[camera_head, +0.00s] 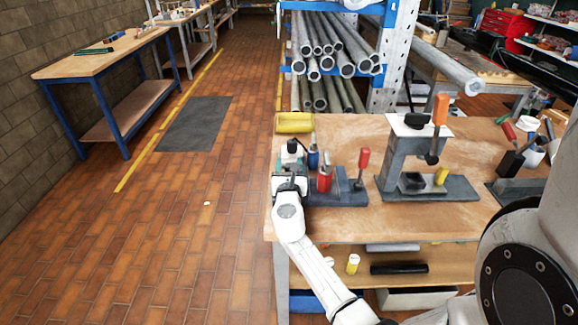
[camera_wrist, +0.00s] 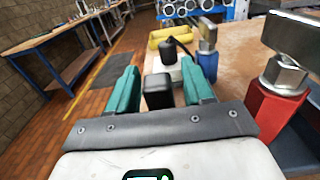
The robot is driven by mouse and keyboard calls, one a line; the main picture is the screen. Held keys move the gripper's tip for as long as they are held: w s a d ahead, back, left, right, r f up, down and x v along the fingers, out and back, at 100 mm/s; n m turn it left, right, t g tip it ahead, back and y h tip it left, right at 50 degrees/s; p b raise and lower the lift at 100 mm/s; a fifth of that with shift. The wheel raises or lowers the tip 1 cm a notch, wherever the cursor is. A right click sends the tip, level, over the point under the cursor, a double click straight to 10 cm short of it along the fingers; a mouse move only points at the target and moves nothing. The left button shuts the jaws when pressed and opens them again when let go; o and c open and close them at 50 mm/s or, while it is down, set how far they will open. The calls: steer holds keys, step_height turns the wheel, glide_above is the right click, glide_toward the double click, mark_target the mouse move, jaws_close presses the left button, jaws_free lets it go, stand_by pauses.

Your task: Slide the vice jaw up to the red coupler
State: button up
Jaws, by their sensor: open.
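The red coupler (camera_head: 324,179) stands upright on a grey base (camera_head: 350,195) at the bench's left end; in the wrist view it is a red hexagonal body (camera_wrist: 273,108) under a silver nut, right of my gripper. A blue coupler (camera_wrist: 207,62) stands behind it. My gripper (camera_wrist: 158,72) is open, its two teal fingers pointing forward. A black block (camera_wrist: 158,91) shows between the fingers; contact cannot be told. In the head view my gripper (camera_head: 290,182) is left of the red coupler. I cannot tell which part is the vice jaw; my gripper hides some of that area.
A red-handled lever (camera_head: 363,160) rises from the grey base, right of the coupler. A press with an orange handle (camera_head: 440,110) stands farther right. A yellow cylinder (camera_head: 295,122) lies at the bench's back left corner. A black-topped fitting (camera_wrist: 172,60) stands just ahead. Bare wood shows in front.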

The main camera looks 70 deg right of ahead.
steer(key=shift+c, duration=0.5)
steer(key=c, duration=0.7)
steer(key=shift+s+d, duration=0.25)
steer(key=shift+s, duration=0.35)
steer(key=shift+s+d, duration=0.25)
steer(key=shift+s, duration=0.35)
steer(key=shift+c, duration=0.2)
steer(key=o, duration=0.8)
steer(key=shift+o, duration=0.2)
steer(key=shift+a, duration=0.15)
